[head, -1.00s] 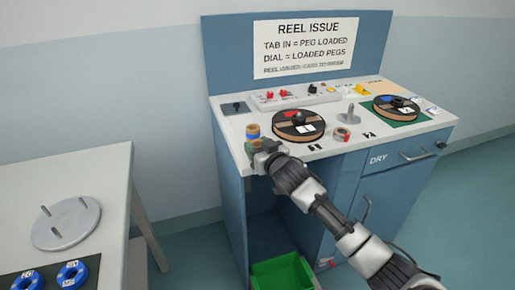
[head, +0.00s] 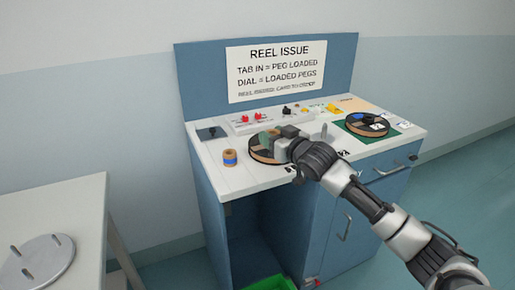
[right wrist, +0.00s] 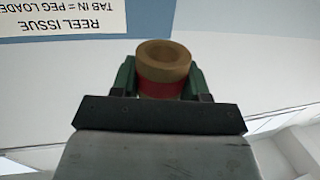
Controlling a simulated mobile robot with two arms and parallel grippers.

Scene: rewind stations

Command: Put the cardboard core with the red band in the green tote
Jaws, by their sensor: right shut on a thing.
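My right gripper (head: 278,135) is shut on the cardboard core with the red band (right wrist: 163,66). In the right wrist view the brown ring stands out past the two green fingers, and its red band sits between them. In the head view the gripper is over the left black-and-brown reel (head: 262,155), and the core is hard to make out there. The green tote (head: 270,283) is low at the bottom edge, below the counter, and only part of it shows. My left gripper is not in view.
A core with a blue band (head: 229,158) stands on the counter (head: 240,183) near its left end. Another reel (head: 367,125) lies on a green mat at the right. A metal peg (head: 323,136) stands between the reels. A grey table (head: 60,215) is at the left.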

